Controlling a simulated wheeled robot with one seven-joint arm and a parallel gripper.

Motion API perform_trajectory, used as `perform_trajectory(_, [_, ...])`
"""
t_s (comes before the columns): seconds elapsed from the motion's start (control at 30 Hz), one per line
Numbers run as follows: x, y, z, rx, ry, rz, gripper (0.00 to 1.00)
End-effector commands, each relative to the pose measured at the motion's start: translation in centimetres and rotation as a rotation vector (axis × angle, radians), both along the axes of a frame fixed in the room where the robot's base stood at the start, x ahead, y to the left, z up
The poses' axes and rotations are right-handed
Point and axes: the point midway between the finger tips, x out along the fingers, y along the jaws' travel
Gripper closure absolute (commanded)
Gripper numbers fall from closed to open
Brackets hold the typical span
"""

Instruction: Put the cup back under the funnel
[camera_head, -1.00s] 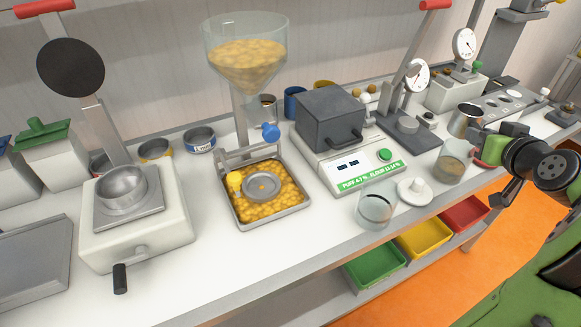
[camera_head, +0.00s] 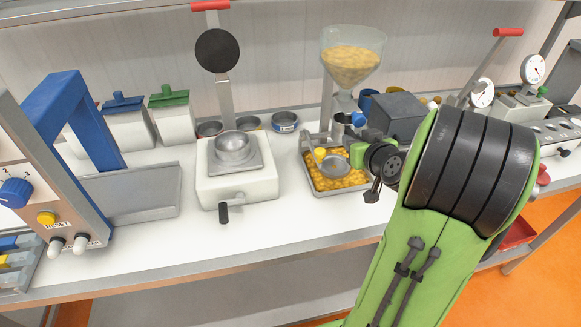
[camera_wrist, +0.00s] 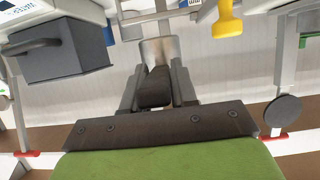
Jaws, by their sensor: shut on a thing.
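The metal cup (camera_head: 334,166) is held by my gripper (camera_head: 350,160) over the tray of yellow puffs (camera_head: 347,186), below and slightly left of the funnel. In the wrist view, my gripper (camera_wrist: 158,90) has both fingers closed on the metal cup (camera_wrist: 159,48). The clear funnel (camera_head: 350,66), full of yellow puffs, stands on a post behind the tray.
A dark grey box (camera_head: 398,117) stands right of the tray and shows in the wrist view (camera_wrist: 62,47). A press with a round bowl (camera_head: 233,148) stands to the left. My arm hides the right part of the bench. The front bench strip is clear.

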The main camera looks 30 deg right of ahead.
Motion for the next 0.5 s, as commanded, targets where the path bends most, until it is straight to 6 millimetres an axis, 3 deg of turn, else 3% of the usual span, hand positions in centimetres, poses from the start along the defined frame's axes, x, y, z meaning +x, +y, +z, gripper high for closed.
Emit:
perform_trajectory(0.07, [-0.1, 0.0, -0.3, 0.000, 0.002, -0.006, 1.00])
perform_trajectory(0.23, [-0.2, 0.0, -4.5, 0.004, 0.005, -0.009, 1.00])
perform_trajectory(0.5, [-0.2, 0.0, -9.3, 0.004, 0.002, -0.008, 1.00])
